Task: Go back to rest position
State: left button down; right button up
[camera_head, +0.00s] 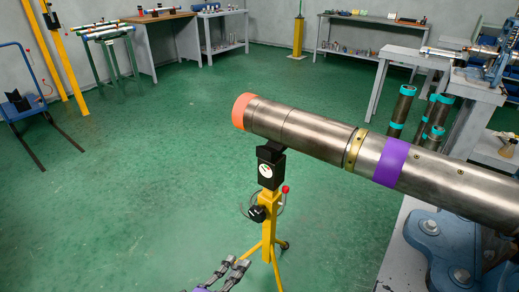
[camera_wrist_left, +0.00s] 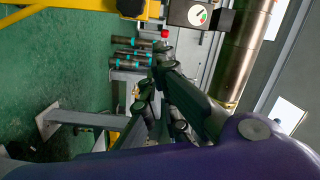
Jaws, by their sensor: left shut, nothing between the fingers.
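My left gripper (camera_head: 237,263) is at the bottom edge of the head view, low and left of the yellow stand. Its dark fingers are shut and empty, apart from the pipe. In the left wrist view the fingers (camera_wrist_left: 157,72) reach up the middle of the picture. The long steel pipe (camera_head: 315,133) has an orange end (camera_head: 241,111) and a purple band (camera_head: 391,163). It rests on the stand's black head, with its other end toward the right. The pipe also shows in the left wrist view (camera_wrist_left: 240,65). My right gripper is not in view.
The yellow tripod stand (camera_head: 270,207) carries a gauge box (camera_head: 269,170) and a red-knobbed lever close to my left gripper. A blue vise (camera_head: 430,235) is at lower right. Short pipes with teal bands (camera_head: 401,108) stand at right.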

pick_arm(q)
jog(key=s+a+n+g+y+p, duration=0.25)
jog(key=s+a+n+p, duration=0.2)
jog(key=s+n, duration=0.25)
jog(key=s+a+n+g+y+p, duration=0.1)
jog(key=s+a+n+y+p, duration=0.35)
jog(key=s+n, duration=0.2)
jog(key=s+a+r+n+g+p, duration=0.1)
jog(key=s+r+n+p, duration=0.1)
jog(key=s, duration=0.4)
jog(key=s+a+r+n+g+p, duration=0.1)
jog(key=s+r+p, duration=0.3)
jog(key=s+p, duration=0.2)
jog(key=s+a+r+n+g+y+p, duration=0.1)
jog(key=s+r+p, duration=0.3)
jog(key=s, duration=0.4)
jog(key=shift+s+a+n+g+p, duration=0.2)
jog(key=shift+a+n+g+p, duration=0.25)
jog(key=shift+n, duration=0.4)
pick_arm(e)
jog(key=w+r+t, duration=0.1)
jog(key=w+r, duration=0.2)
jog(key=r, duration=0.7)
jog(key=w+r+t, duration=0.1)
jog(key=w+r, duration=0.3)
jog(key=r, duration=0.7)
pick_arm(q)
jog(key=shift+a, duration=0.1)
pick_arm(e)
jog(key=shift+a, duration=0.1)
